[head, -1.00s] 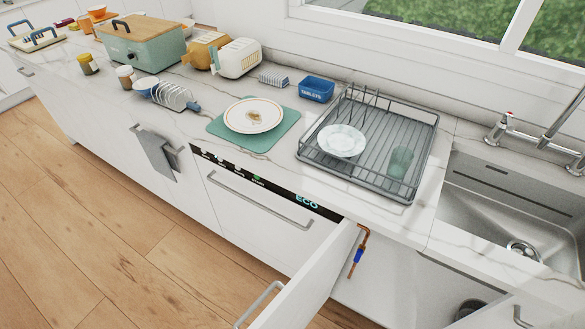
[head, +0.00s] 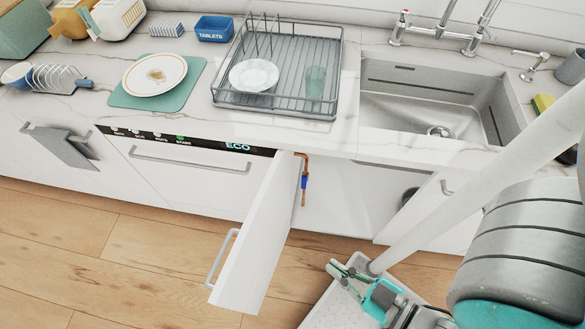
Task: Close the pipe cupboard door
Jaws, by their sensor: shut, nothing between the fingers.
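The pipe cupboard door (head: 262,242) is a white panel standing wide open, swung out from the counter front. Its grey bar handle (head: 222,257) is on the left face, near the free edge. Inside the cupboard a copper pipe with a blue valve (head: 304,180) shows, to the right of the door. My gripper (head: 338,269) is low in the head view, right of the door's free end and apart from it. It is shut and empty, with pale green finger pads.
A dishwasher front (head: 190,170) with a bar handle is left of the door. Above are a dish rack (head: 278,75) and a sink (head: 440,100). The wooden floor (head: 120,260) left of the door is clear.

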